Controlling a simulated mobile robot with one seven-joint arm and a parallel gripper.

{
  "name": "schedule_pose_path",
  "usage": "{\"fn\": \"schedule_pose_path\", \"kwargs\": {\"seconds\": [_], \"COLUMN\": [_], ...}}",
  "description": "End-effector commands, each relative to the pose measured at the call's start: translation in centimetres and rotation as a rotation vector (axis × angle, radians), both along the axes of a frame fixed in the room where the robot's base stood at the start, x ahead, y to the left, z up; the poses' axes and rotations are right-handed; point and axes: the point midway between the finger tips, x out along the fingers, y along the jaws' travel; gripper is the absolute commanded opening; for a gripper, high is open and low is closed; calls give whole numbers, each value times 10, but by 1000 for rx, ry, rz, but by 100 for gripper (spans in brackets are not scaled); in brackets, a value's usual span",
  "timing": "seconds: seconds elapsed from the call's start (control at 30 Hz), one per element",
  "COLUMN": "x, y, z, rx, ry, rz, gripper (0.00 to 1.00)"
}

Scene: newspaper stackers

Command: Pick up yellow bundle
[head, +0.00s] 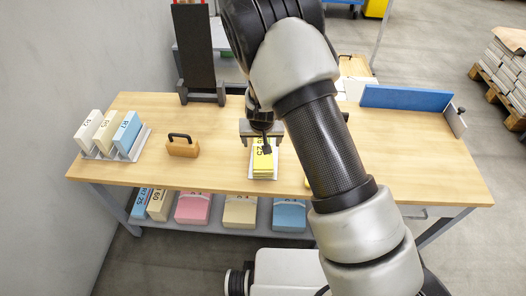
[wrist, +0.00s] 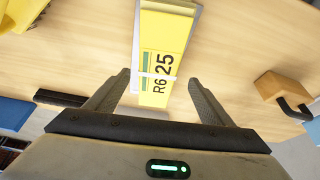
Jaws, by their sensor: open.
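The yellow bundle (head: 263,163) lies on a white board on the wooden table (head: 225,118), near its front edge. In the wrist view the yellow bundle (wrist: 163,45) carries a white band and the text R6 25, and one end of it reaches between my fingers. My gripper (head: 262,140) is above the far end of the bundle in the head view. In the wrist view my gripper (wrist: 158,90) is open, with one finger on each side of the bundle and a gap to both. I cannot tell how high the fingers are above it.
A rack with upright bundles (head: 110,135) stands at the left of the table. A wooden block with a black handle (head: 183,146) stands left of the yellow bundle. A dark upright stand (head: 195,50) is at the back left, a blue panel (head: 405,99) at the back right. More bundles (head: 240,210) fill the lower shelf.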

Motion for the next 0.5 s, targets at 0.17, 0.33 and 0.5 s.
{"fn": "schedule_pose_path", "kwargs": {"seconds": [0.17,0.33,0.5], "x": [4,15,23], "y": [-1,-4,-3], "z": [-11,-35,-51], "rx": [-1,0,0], "ry": [0,1,0], "rz": [-1,-3,0], "gripper": [75,75,75]}}
